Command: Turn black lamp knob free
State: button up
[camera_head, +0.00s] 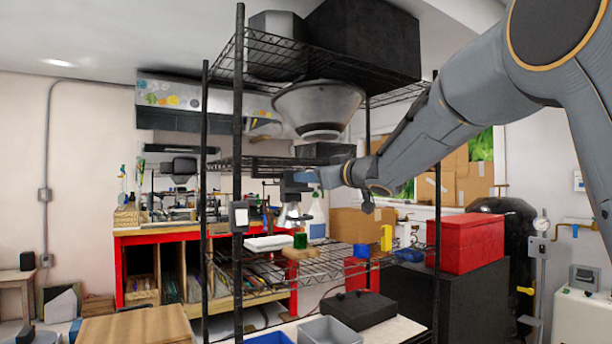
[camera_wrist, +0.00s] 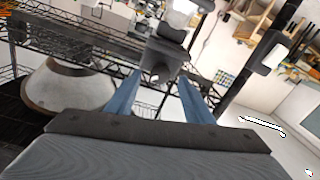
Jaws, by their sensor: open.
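A dark lamp part, which looks like the black knob (camera_wrist: 162,58), shows in the wrist view between and just beyond my two blue fingertips. My gripper (camera_wrist: 160,84) is open, with one finger on each side of it. I cannot tell whether either finger touches it. In the head view the lamp's black top (camera_head: 293,186) sits above a shiny silver shade (camera_head: 290,215). My gripper (camera_head: 304,178) reaches it from the right, level with its upper part. The knob itself is too small to make out in the head view.
A black wire rack (camera_head: 238,120) surrounds the lamp, with upright posts close by. A large grey funnel-like bowl (camera_head: 318,105) hangs above my gripper. Below, a wire shelf (camera_head: 330,262) holds a green block (camera_head: 300,240) and a yellow piece (camera_head: 386,238). A red box (camera_head: 466,243) stands right.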

jog(key=x, duration=0.3)
jog(key=shift+w+a, duration=0.1)
jog(key=shift+w, duration=0.1)
jog(key=c, duration=1)
